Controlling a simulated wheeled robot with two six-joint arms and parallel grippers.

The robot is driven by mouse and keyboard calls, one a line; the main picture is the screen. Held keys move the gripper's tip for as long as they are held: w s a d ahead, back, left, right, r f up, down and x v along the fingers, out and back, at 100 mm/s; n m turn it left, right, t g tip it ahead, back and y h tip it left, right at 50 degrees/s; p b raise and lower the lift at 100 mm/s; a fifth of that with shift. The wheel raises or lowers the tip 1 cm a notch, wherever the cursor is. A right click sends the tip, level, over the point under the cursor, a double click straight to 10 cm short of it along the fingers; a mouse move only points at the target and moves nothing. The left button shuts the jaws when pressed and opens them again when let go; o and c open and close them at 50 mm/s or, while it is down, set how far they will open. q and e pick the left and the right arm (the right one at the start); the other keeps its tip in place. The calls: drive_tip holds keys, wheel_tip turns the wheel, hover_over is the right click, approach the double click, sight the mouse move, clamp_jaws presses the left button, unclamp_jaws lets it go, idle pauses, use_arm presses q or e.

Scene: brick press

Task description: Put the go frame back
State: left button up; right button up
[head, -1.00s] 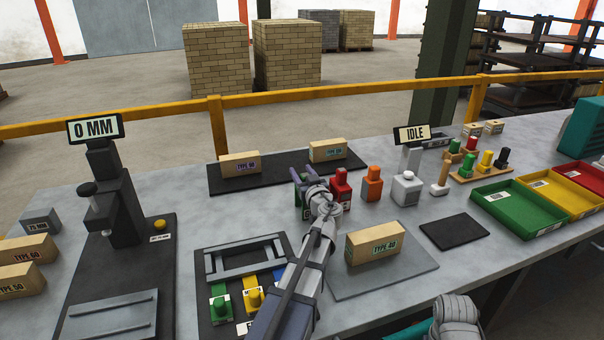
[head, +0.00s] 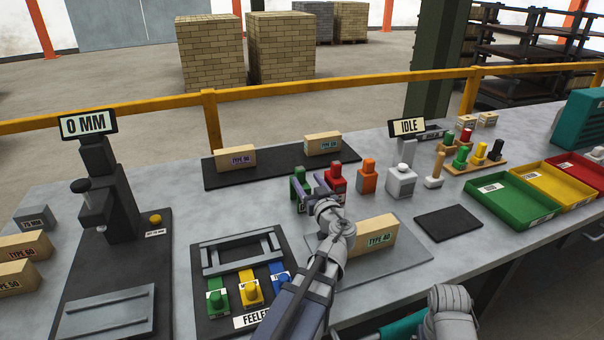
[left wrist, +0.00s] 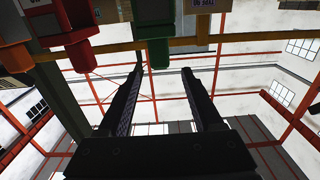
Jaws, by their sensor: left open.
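A green block with a knob (head: 298,184) stands on the bench beside a red one (head: 335,178); it looks like the go frame, but its label cannot be read. My left gripper (head: 311,193) is open and empty, its fingers just in front of and partly over the green block. In the left wrist view the open jaws (left wrist: 160,85) point toward a green piece (left wrist: 158,52), with a red piece (left wrist: 78,48) to its left. Whether the fingers touch the green block cannot be told. My right gripper is out of view; only part of that arm shows.
A TYPE 40 brick (head: 370,242) lies on a grey plate close to my left wrist. A feeler board (head: 213,325) is left of my forearm. A small dark mat (head: 448,223) is bare.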

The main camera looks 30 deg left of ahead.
use_arm(q)
drive_tip(key=shift+v, duration=1.1)
idle(0.6)
